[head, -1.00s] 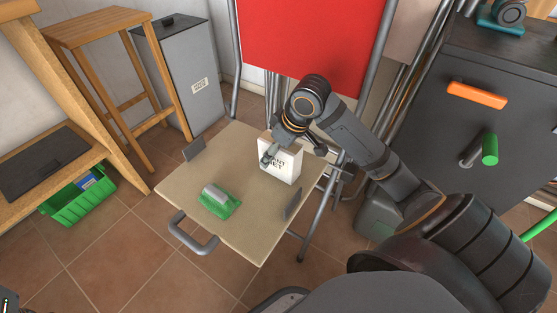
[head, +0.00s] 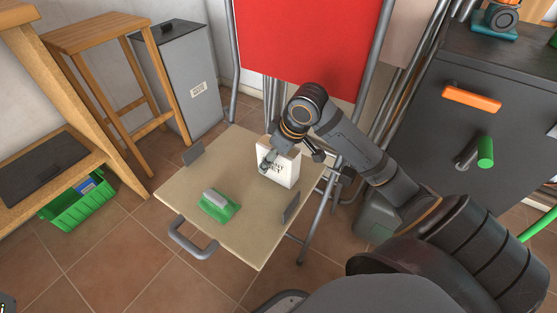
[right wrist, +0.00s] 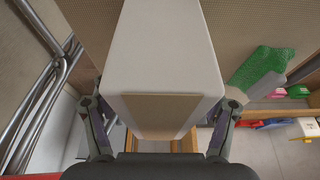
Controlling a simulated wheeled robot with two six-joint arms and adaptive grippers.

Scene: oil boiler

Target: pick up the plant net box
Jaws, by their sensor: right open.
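The plant net box (head: 285,172) is a white box with dark lettering, standing upright on the small beige table near its far right side. My right gripper (head: 288,157) is at the top of the box in the head view and covers part of its lettering. In the right wrist view the box (right wrist: 163,60) fills the middle, with one finger of the open right gripper (right wrist: 165,125) on each side of it. I cannot tell whether the fingers touch the box. My left gripper is not in view.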

